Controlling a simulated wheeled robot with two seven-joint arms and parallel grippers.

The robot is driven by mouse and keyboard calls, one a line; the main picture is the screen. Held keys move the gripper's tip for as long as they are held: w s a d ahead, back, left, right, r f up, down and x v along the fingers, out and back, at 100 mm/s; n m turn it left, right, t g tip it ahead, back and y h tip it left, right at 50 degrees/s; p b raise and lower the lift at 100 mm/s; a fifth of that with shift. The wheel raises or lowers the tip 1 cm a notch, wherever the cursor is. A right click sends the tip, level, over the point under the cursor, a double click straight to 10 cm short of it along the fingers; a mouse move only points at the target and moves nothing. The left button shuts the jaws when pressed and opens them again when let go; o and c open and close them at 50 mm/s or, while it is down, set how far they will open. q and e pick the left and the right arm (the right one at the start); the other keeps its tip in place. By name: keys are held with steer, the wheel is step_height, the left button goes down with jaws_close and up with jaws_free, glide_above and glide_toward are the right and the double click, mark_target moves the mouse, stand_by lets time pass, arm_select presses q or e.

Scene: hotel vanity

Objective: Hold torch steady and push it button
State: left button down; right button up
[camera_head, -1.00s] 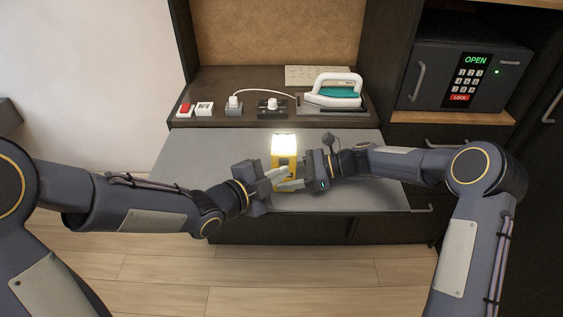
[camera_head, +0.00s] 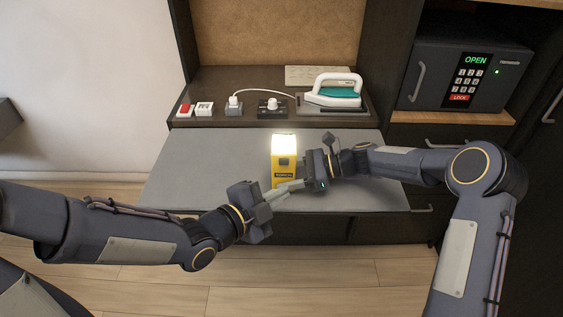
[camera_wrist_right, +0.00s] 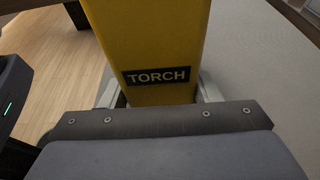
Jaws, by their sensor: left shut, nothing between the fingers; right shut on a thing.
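The yellow torch (camera_head: 283,158) stands upright on the grey pull-out surface (camera_head: 215,165), with its top glowing bright and a dark button on its front. In the right wrist view, the torch (camera_wrist_right: 150,45) with its "TORCH" label fills the space between the fingers. My right gripper (camera_head: 299,184) is shut on the torch's lower part from the right. My left gripper (camera_head: 283,192) is shut and empty, in front of and below the button, apart from it. Its fingertips overlap the torch base and right fingers in the head view, so exact clearance is hard to tell.
On the dark shelf behind are a red switch (camera_head: 184,110), sockets, a white plug (camera_head: 233,102) with cord, and an iron (camera_head: 334,91) on its stand. An open-reading safe (camera_head: 468,72) is at the right. The grey surface left of the torch is clear.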

steer(key=o, duration=0.8)
steer(key=shift+o, duration=0.2)
